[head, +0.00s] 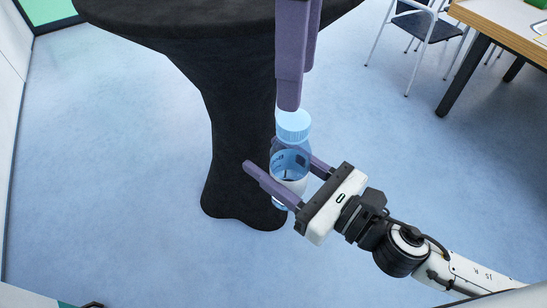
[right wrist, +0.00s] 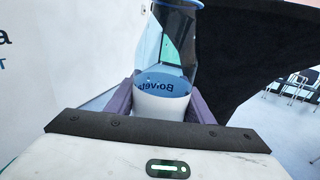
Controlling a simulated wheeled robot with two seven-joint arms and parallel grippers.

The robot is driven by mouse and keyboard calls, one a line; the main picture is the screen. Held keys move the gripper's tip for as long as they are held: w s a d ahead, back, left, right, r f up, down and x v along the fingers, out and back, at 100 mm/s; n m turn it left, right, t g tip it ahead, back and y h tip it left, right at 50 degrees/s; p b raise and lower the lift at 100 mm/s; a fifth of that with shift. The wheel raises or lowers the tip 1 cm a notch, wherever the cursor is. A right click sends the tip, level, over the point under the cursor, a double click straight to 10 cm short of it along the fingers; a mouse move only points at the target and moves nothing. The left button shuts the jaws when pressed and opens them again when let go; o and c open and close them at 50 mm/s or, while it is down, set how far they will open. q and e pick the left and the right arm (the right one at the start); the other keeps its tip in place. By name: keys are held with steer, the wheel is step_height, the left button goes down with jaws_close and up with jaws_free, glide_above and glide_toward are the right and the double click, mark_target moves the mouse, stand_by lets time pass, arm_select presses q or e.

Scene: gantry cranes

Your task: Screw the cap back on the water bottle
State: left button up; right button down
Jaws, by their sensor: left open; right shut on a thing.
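The water bottle (head: 289,163) is clear with a white and blue label and stands about upright in the air. It also shows in the right wrist view (right wrist: 160,103). My right gripper (head: 281,163) is shut on the bottle, one finger on each side of its body. The light-blue cap (head: 293,125) sits at the top of the bottle; I cannot tell whether it is threaded on. A blue edge shows at the top of the right wrist view. My left gripper (head: 294,90) is open, pointing down just above the cap, its fingers nearly in line; it appears empty.
A round table (head: 180,20) with a black cloth stands behind the bottle, its draped stem reaching the floor. A wooden table (head: 515,25) and dark chairs (head: 425,25) are at the upper right. The blue floor (head: 110,170) on the left is clear.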

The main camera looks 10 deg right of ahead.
mark_target(294, 118)
arm_select(q)
step_height(294, 118, down, 7)
steer(key=shift+r, duration=0.2)
steer(key=shift+c, duration=0.5)
